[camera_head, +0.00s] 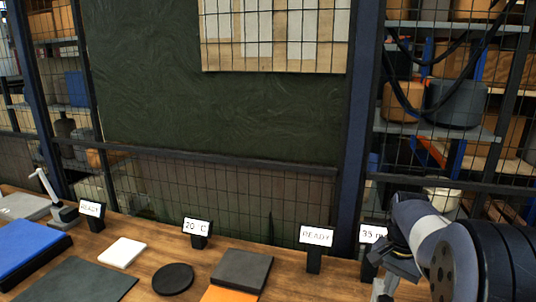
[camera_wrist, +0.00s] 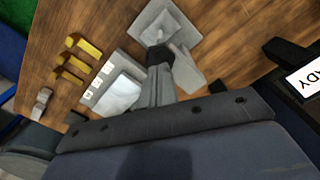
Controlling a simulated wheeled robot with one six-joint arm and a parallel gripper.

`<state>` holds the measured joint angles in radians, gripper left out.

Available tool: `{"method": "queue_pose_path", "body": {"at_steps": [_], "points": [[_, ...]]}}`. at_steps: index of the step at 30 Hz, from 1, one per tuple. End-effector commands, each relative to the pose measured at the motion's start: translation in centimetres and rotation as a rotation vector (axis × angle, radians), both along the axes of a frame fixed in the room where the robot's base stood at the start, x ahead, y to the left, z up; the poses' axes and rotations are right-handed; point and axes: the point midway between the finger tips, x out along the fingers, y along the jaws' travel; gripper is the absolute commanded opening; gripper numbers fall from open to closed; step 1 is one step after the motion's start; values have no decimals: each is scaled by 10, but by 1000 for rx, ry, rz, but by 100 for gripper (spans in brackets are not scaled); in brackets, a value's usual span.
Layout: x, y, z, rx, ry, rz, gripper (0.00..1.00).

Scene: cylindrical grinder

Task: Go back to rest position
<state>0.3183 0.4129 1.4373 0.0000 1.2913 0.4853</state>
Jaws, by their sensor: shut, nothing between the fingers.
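My gripper (camera_head: 382,287) shows at the lower right of the head view, partly cut off by the bottom edge and next to my grey arm. In the wrist view my gripper (camera_wrist: 159,58) points away over the wooden bench, its fingers together with nothing held. A grey stand-like piece with a square plate (camera_wrist: 166,24) lies just beyond the fingertips; I cannot tell whether they touch it.
Yellow blocks (camera_wrist: 76,60) lie left in the wrist view. A mesh fence (camera_head: 220,190) stands behind.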

Motion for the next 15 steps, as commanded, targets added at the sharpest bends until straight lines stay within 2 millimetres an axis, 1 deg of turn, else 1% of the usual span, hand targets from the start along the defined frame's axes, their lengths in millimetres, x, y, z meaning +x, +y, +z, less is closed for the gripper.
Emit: {"method": "queue_pose_path", "body": {"at_steps": [1,6,15], "points": [[0,0,-11,0,0,0,0],[0,0,-20,0,0,0,0],[0,0,-20,0,0,0,0]]}}
